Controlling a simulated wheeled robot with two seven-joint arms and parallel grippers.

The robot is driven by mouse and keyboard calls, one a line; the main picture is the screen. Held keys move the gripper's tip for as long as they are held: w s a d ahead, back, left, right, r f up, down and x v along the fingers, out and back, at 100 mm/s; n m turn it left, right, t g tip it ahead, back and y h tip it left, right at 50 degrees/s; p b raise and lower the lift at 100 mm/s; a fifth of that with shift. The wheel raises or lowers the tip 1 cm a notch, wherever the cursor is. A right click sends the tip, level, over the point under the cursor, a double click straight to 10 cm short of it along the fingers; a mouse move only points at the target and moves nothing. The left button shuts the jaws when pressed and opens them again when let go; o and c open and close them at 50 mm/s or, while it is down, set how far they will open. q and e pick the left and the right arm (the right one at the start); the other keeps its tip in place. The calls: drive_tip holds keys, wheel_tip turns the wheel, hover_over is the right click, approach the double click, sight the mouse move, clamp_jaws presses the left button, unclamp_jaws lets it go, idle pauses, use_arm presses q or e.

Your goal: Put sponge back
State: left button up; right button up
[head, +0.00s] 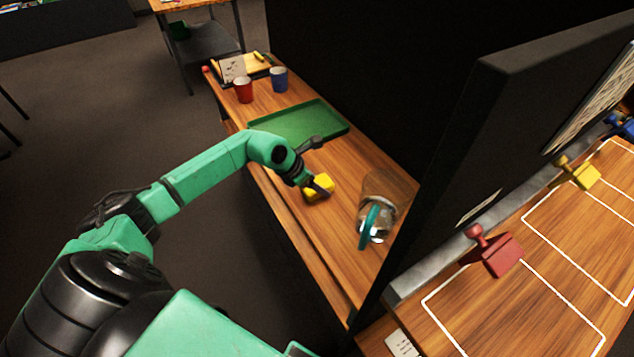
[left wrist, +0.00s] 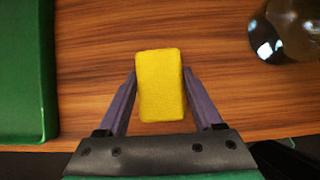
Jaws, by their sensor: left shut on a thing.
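The yellow sponge (head: 320,187) is a small block at the wooden counter, between the green tray and a glass jar. My left gripper (head: 318,189) is shut on the sponge. In the left wrist view the sponge (left wrist: 160,85) sits between the two fingers (left wrist: 159,98), with bare wood around it. I cannot tell whether the sponge touches the counter. The green tray (head: 300,122) lies flat and empty behind the sponge; its edge also shows at the left of the left wrist view (left wrist: 28,70). My right gripper is not in view.
A clear jar with a teal part (head: 376,222) stands right of the sponge. A red cup (head: 243,90) and a blue cup (head: 279,79) stand beyond the tray. A dark upright panel (head: 510,120) separates off a worktop with a red block (head: 500,255) and a yellow one (head: 584,175).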

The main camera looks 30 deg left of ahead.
use_arm(q)
drive_tip(key=o, duration=1.2)
drive_tip(key=b+v, duration=0.1)
drive_tip(key=v, duration=1.1)
